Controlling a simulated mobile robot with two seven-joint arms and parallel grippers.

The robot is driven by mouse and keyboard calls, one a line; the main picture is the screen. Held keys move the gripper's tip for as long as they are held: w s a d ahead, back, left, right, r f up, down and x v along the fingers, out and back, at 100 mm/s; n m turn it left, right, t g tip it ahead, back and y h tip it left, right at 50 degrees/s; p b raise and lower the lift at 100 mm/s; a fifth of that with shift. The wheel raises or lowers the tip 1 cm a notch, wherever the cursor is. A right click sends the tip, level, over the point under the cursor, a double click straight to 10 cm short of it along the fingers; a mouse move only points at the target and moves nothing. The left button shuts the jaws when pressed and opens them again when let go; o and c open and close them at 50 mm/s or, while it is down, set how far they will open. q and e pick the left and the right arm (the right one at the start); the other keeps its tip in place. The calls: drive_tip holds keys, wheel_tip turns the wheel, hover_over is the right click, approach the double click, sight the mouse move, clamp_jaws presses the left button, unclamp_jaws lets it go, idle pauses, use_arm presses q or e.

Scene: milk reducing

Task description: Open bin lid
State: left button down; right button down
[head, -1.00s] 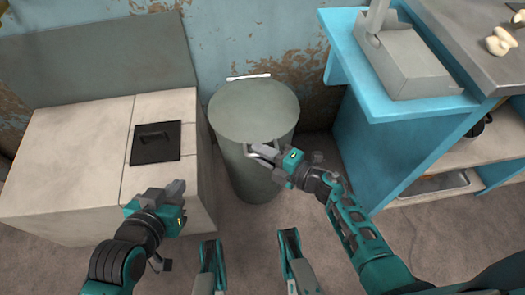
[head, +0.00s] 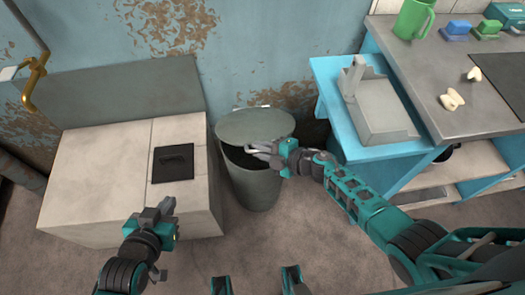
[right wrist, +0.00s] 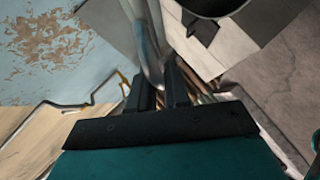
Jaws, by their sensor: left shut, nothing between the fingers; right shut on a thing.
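The grey-green round bin (head: 256,190) stands on the floor between a pale cabinet and a blue shelf unit. Its lid (head: 256,124) is tilted up at the front and hinged at the back, and the dark inside shows below it. My right gripper (head: 268,151) is at the front of the lid, shut on the grey lid handle (head: 254,150). The handle bar also shows between the fingers in the right wrist view (right wrist: 149,58). My left gripper (head: 166,207) is shut and empty, in front of the cabinet, apart from the bin.
The pale cabinet (head: 90,190) with a black hatch (head: 173,163) is left of the bin. The blue shelf unit (head: 350,125) and a grey counter (head: 420,65) are on the right. A worn blue wall (head: 250,50) is close behind the bin.

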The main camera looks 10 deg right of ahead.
drive_tip(key=shift+w+d+r+p, duration=0.1)
drive_tip(key=shift+w+r+p, duration=0.35)
drive_tip(key=shift+r, duration=0.3)
drive_tip(key=shift+w+a+r+p, duration=0.1)
drive_tip(key=shift+w+r+p, duration=0.35)
drive_tip(key=shift+r, duration=0.25)
drive_tip(key=shift+w+d+r+p, duration=0.1)
drive_tip(key=shift+w+r+p, duration=0.35)
drive_tip(key=shift+r, duration=0.3)
drive_tip(key=c, duration=1.2)
unclamp_jaws()
drive_tip(key=shift+r+p, duration=1.55)
drive_tip(key=shift+r, duration=8.4)
